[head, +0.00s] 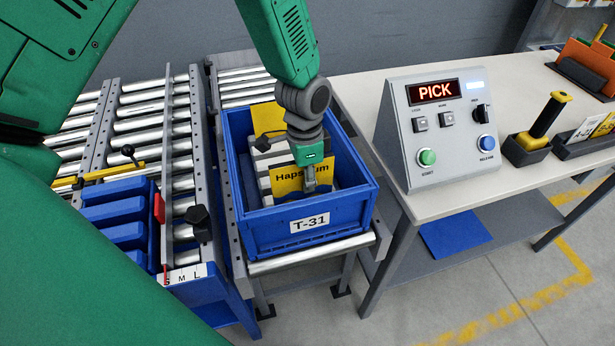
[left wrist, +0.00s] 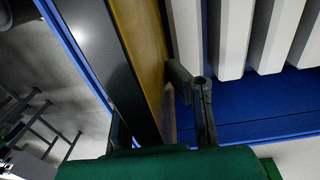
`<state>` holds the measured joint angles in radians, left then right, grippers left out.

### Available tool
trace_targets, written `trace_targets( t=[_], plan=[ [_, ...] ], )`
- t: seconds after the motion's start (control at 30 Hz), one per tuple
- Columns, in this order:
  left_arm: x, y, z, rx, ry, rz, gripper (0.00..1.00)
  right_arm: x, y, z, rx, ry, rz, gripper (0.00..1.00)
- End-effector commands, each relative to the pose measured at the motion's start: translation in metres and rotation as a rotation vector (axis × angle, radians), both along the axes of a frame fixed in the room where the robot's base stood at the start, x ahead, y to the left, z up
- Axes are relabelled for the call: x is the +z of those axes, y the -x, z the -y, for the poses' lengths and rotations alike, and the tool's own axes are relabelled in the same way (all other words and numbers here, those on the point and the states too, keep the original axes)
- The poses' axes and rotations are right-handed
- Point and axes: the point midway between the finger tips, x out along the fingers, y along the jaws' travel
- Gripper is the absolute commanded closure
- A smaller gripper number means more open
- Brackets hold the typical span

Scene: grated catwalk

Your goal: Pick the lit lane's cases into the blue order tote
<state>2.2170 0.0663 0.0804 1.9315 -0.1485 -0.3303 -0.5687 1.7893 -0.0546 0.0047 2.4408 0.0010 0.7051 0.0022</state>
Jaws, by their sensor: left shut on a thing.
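The blue order tote (head: 270,235), labelled T-31, stands on a short roller stand in the middle of the head view. My left gripper (head: 308,180) reaches down into it, shut on a yellow case (head: 288,180) with dark lettering, partly hidden by the finger. In the left wrist view, my left gripper (left wrist: 165,115) has one finger on each side of the yellow and dark case (left wrist: 140,50). Pale ribbed pieces (head: 262,160) lie behind the case in the tote. Another yellow piece (head: 268,117) shows at the tote's far end. My right gripper is not in view.
Roller lanes (head: 150,110) lie left of the tote, with blue cases (head: 118,210) at the near end and an S M L strip. The control box (head: 440,130) reads PICK on the table at right. A yellow-topped black handle (head: 545,115) stands beside it.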

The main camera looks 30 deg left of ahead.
Motion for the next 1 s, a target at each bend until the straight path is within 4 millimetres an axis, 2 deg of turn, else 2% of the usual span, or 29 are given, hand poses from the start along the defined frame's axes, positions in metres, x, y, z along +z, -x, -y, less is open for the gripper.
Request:
trace_targets(
  t=[0.5,1.0],
  plan=[
    [-0.022,0.000,0.000,0.000,0.000,-0.001,1.00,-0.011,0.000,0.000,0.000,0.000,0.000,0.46],
    [-0.023,0.000,0.000,0.000,0.000,0.000,1.00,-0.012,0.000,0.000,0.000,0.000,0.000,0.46]
  ],
)
